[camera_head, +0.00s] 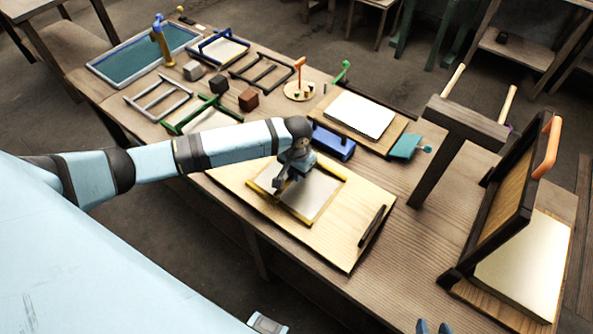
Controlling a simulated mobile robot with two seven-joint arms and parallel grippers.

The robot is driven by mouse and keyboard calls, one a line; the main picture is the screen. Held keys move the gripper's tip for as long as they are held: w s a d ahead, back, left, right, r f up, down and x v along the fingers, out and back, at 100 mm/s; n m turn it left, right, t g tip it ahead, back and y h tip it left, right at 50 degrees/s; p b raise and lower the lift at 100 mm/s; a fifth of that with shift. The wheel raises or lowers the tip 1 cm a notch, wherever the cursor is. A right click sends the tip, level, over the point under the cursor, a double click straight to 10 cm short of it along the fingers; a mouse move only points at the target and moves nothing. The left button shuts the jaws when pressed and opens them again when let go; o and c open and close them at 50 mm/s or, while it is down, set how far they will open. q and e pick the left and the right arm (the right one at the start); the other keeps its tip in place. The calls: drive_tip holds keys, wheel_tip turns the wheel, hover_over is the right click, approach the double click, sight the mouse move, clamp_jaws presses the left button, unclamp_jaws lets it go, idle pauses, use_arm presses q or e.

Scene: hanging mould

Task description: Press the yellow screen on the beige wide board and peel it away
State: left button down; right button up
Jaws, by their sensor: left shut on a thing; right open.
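The yellow screen (333,170), a yellow frame around a pale grey sheet, lies on the beige wide board (325,240) at the near middle of the table. My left gripper (279,190) reaches in from the left and is shut on the yellow screen at its left side. The gripper and wrist hide part of that side and the far left corner. The screen looks flat on the board; I cannot tell if any edge is raised.
A dark bar handle (372,226) stands at the board's right end. A blue block (333,143) sits just behind the board. A raised hinged frame with an orange handle (548,148) stands at right. Frames and cubes crowd the far left.

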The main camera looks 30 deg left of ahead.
use_arm(q)
drive_tip(key=shift+s+f, duration=0.15)
drive_tip(key=shift+s, duration=0.05)
use_arm(e)
drive_tip(key=shift+r, duration=0.1)
idle(0.4)
use_arm(q)
drive_tip(key=shift+w+r+p, duration=0.2)
drive_tip(key=shift+r+p, duration=1.15)
drive_tip(key=shift+p, duration=0.2)
use_arm(e)
drive_tip(key=shift+r, duration=1.45)
use_arm(q)
drive_tip(key=shift+r+p, duration=0.7)
drive_tip(key=shift+p, duration=0.15)
wheel_tip(320, 180, up, 4)
drive_tip(key=p, duration=0.4)
drive_tip(key=shift+p, duration=0.35)
drive_tip(key=shift+r, duration=0.8)
use_arm(e)
drive_tip(key=shift+m+h, duration=0.3)
drive_tip(key=shift+m, duration=0.2)
drive_tip(key=r, duration=0.2)
drive_tip(key=d+r, duration=0.1)
drive_tip(key=r, duration=0.2)
drive_tip(key=shift+s, duration=0.15)
